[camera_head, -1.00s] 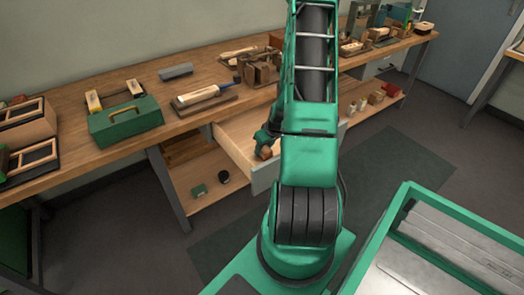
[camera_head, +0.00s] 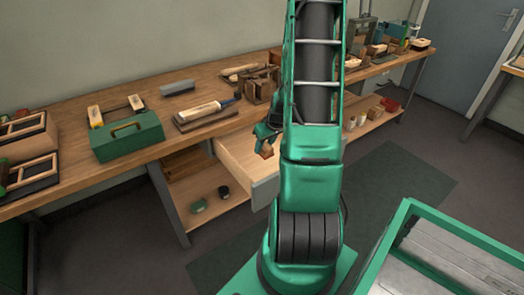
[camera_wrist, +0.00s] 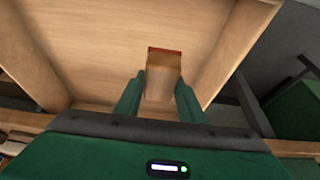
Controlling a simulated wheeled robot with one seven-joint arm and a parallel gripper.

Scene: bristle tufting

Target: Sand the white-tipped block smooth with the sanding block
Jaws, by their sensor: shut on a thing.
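My gripper (camera_head: 266,148) is over the open drawer (camera_head: 237,160) under the bench, partly hidden by my arm. In the wrist view my gripper (camera_wrist: 160,95) is shut on a small wooden block (camera_wrist: 163,75) with a reddish layer along its far edge, which looks like the sanding block. The block appears clear of the drawer floor. A pale wooden block (camera_head: 200,110) lies on a darker board on the bench, beside a blue-handled tool. I cannot make out for certain which block is white-tipped.
A green toolbox (camera_head: 128,137) and a grey bar (camera_head: 177,87) are on the bench to the left. A wooden vise-like fixture (camera_head: 262,84) stands behind the drawer. The drawer sticks out from the bench.

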